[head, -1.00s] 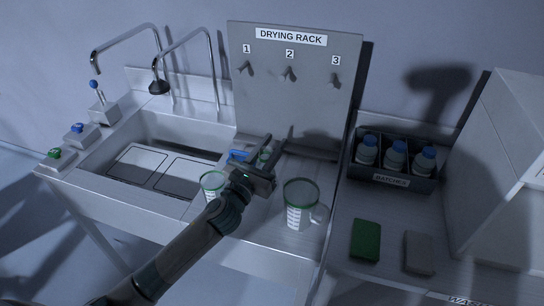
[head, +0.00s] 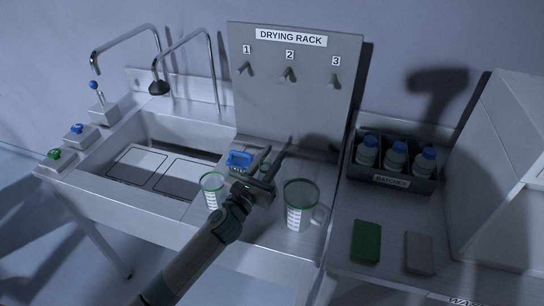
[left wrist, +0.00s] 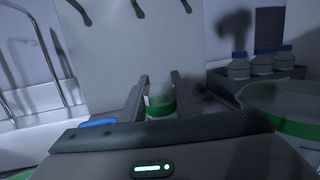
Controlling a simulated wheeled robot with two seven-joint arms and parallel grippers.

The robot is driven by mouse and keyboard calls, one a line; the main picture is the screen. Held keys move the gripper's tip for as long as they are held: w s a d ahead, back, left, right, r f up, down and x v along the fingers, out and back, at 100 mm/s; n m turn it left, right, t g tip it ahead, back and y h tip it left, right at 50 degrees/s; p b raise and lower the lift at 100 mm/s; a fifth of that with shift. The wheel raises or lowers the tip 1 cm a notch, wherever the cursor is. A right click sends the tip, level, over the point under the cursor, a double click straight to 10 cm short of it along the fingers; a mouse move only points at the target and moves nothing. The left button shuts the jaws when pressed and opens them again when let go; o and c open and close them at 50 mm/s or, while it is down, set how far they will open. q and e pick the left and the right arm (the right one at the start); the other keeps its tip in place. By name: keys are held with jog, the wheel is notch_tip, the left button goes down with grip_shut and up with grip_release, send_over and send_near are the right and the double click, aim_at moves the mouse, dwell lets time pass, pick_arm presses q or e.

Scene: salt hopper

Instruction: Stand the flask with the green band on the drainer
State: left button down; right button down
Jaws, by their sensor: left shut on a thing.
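My left gripper (head: 270,170) is over the drainer (head: 262,222), the ribbed board right of the sink. In the left wrist view the flask with the green band (left wrist: 160,101) sits between its two fingers (left wrist: 158,100), which are shut on it. The flask looks pale with a green band low on it and seems upright. In the head view the gripper mostly hides it, and I cannot tell whether its base touches the board. My right gripper is not in view.
Two green-rimmed vessels flank the gripper: a small beaker (head: 211,190) left and a larger jug (head: 299,208) right. A blue object (head: 239,159) lies behind. The drying rack panel (head: 293,100) rises at the back. A bottle crate (head: 392,181) stands right.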

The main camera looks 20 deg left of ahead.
aim_at(262, 172)
pick_arm(q)
jog(key=c, duration=1.4)
grip_release()
jog(key=shift+f, duration=0.1)
jog(key=shift+o, duration=0.2)
jog(key=shift+s, duration=0.25)
jog(key=b+v, duration=0.3)
jog(key=v, duration=0.7)
jog(key=shift+s+f, duration=0.1)
jog(key=shift+s, duration=0.05)
jog(key=shift+s+a, duration=0.2)
jog(key=shift+s, duration=0.4)
